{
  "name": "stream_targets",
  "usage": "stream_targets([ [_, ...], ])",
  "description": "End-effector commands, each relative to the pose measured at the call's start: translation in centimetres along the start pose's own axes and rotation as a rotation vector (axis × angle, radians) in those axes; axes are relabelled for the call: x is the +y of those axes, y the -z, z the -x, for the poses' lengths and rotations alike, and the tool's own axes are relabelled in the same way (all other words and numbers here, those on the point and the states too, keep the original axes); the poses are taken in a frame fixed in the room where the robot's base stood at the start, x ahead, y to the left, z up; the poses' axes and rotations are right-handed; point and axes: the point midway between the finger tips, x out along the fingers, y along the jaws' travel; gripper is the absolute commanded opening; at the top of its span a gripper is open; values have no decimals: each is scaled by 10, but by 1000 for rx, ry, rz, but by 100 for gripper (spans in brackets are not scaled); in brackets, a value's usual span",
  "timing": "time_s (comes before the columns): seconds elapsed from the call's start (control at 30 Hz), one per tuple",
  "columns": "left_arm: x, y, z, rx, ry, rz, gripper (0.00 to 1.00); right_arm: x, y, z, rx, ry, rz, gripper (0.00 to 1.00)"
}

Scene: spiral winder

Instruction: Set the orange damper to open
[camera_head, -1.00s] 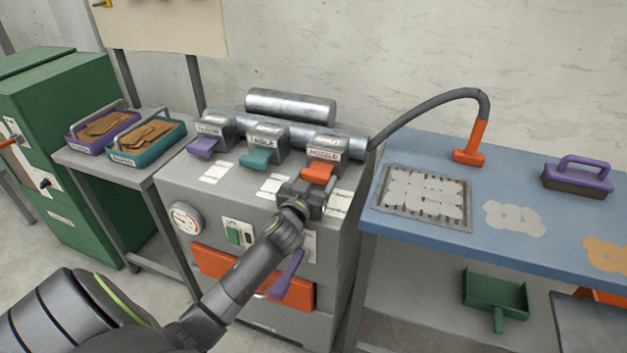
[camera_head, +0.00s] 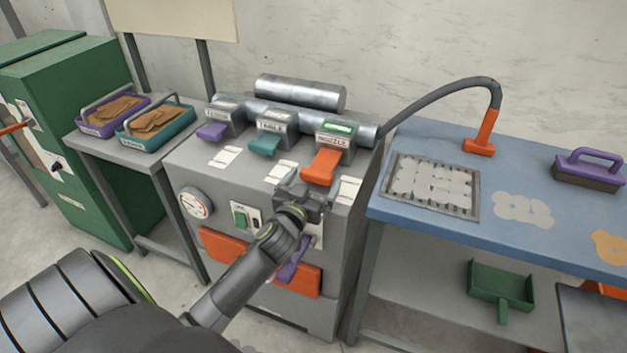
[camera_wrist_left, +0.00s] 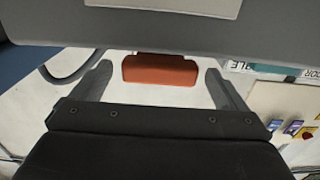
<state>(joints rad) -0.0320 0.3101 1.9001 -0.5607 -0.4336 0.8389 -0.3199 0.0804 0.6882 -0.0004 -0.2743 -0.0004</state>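The orange damper (camera_head: 322,166) is a flap-like lever on the rightmost of three grey housings on the grey machine. It slopes down and forward, and a green strip shows on top of its housing. My left gripper (camera_head: 312,194) is just in front of and below the damper. In the left wrist view the two fingers are apart, with the orange damper (camera_wrist_left: 160,70) showing beyond the gap between them. It does not look gripped. My right gripper is not in view.
A purple lever (camera_head: 212,131) and a teal lever (camera_head: 265,145) sit left of the damper. A blue bench (camera_head: 400,212) with a grid tray (camera_head: 385,186) and a hose with an orange nozzle (camera_head: 482,135) stands to the right. Below is a purple handle (camera_head: 290,268).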

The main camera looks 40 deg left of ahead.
Motion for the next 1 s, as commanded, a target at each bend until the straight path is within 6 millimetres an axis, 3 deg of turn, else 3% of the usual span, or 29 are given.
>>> stream_targets([
  [0.27,0,1,0,2,0,-1,95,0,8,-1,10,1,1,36],
  [0.43,0,0,15,1,0,0,95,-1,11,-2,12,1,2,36],
  [1.0,0,-2,134,-1,2,1,95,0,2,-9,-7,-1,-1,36],
])
